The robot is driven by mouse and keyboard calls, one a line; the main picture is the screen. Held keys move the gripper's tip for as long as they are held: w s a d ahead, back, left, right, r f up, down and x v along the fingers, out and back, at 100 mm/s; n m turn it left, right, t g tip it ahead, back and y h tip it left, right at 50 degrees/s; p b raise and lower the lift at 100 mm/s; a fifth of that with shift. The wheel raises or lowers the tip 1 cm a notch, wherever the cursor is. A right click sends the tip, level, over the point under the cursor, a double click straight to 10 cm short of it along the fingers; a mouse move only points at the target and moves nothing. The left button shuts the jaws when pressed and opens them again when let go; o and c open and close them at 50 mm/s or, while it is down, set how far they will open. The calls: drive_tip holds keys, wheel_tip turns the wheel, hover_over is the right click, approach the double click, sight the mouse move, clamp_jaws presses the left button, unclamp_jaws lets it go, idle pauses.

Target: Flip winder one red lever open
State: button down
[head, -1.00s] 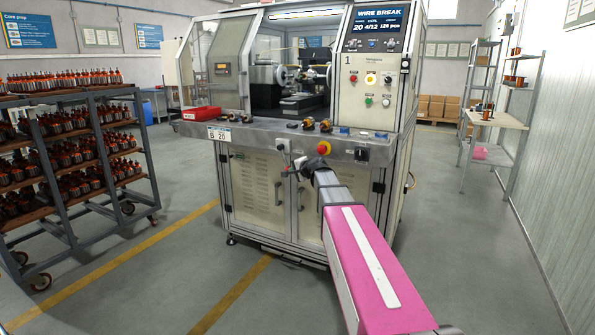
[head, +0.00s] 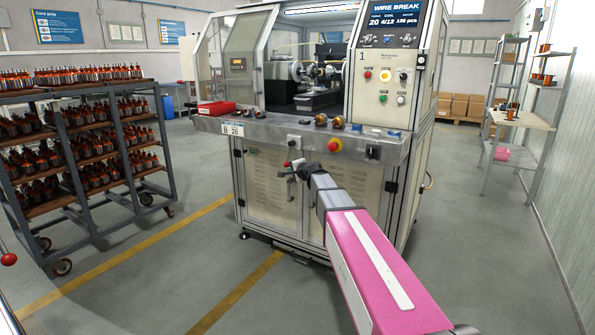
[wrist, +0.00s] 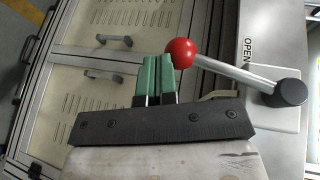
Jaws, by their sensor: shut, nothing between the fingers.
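The winder, marked 1, is the cream cabinet machine (head: 270,175) ahead of me in the head view. In the wrist view its red-knobbed lever (wrist: 235,72) shows as a silver rod from a black pivot at right to a red ball (wrist: 180,53) at left. The word OPEN is printed on the plate above the rod. My gripper (wrist: 155,60) has green fingers pressed together and empty. Their tips are just left of the red ball; I cannot tell if they touch it. In the head view my gripper (head: 294,170) is small, in front of the cabinet's upper front.
A shelf rack (head: 85,135) of wound armatures stands at left. A red tray (head: 216,108) and several small parts lie on the machine's ledge. A red emergency button (head: 335,145) is on the ledge front. A shelf table (head: 522,121) stands at right. The floor around is open.

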drive_tip(key=shift+w+a, duration=0.85)
drive_tip(key=shift+a, duration=0.3)
drive_tip(key=shift+r, duration=0.1)
drive_tip(key=shift+s, duration=0.1)
drive_tip(key=s+d+f, duration=0.2)
drive_tip(key=s+d, duration=0.1)
drive_tip(key=s, duration=0.2)
drive_tip(key=s+d+f, duration=0.2)
drive_tip(key=s+f, duration=0.1)
drive_tip(key=s, duration=0.3)
drive_tip(key=shift+s+d+f, duration=0.15)
drive_tip(key=shift+d+f, duration=0.2)
drive_tip(key=shift+d, duration=0.05)
